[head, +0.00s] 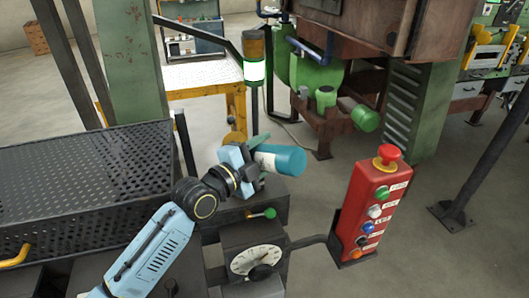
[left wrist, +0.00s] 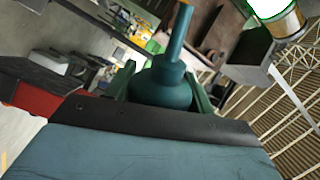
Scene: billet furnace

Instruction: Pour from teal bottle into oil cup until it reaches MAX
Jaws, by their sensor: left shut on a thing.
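The teal bottle (head: 290,159), with a white label, is tipped nearly level, its broad end to the right in the head view. My left gripper (head: 250,166) is shut on it, above the dark machine block. In the left wrist view the bottle's shoulder (left wrist: 160,88) and narrow spout (left wrist: 181,38) stick out beyond the gripper. A small brass round part (head: 235,138) shows just behind the gripper; I cannot tell whether it belongs to the oil cup. The cup's level and MAX mark cannot be made out, nor any flow. My right gripper is not in view.
A red button box (head: 371,212) stands to the right of the block. A dial (head: 255,262) and a green-knobbed lever (head: 262,213) are below the bottle. A black perforated tray (head: 85,180) lies left. A lit green-white lamp (head: 254,72) stands behind.

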